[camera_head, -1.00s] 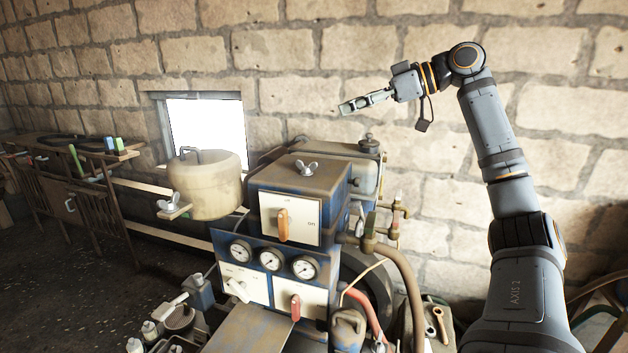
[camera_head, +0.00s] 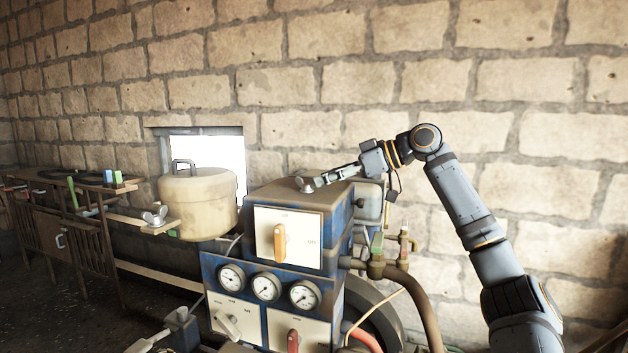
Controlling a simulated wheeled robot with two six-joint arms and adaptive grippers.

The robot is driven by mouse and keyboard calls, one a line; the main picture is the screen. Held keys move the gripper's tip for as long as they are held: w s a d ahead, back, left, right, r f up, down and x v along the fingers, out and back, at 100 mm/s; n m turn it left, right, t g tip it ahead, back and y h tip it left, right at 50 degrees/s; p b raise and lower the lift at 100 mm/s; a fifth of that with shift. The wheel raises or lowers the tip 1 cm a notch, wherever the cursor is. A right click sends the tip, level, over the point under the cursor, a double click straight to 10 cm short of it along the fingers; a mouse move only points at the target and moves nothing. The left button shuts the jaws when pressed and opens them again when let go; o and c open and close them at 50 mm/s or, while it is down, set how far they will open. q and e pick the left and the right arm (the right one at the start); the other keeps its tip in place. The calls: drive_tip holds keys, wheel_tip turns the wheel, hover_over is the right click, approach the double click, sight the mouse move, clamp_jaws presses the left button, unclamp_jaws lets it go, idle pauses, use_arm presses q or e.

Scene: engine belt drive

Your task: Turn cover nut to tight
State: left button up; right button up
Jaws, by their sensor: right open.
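A grey wing nut (camera_head: 303,184) sits on top of the blue and brown engine box (camera_head: 272,191); it looks like the cover nut. My right gripper (camera_head: 316,184) reaches in from the right, just above the box top. Its fingertips are at the wing nut and partly cover it. The gripper is open; whether its fingers touch the nut I cannot tell. A second wing nut (camera_head: 155,216) sits on a small wooden ledge at the left.
A cream tank (camera_head: 198,204) with a top handle stands left of the box. The box front has an orange lever (camera_head: 280,242) above several gauges (camera_head: 266,287). Pipes and valves (camera_head: 377,262) stand at its right. A stone wall closes the back.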

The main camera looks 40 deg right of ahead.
sight(307, 184)
drive_tip(key=p+x, duration=0.1)
drive_tip(key=x, duration=0.2)
drive_tip(key=shift+a+r, duration=0.1)
drive_tip(key=shift+r, duration=0.1)
drive_tip(key=shift+w+a+f, duration=0.2)
drive_tip(key=shift+w+f, duration=0.2)
drive_tip(key=shift+w, duration=0.1)
clamp_jaws()
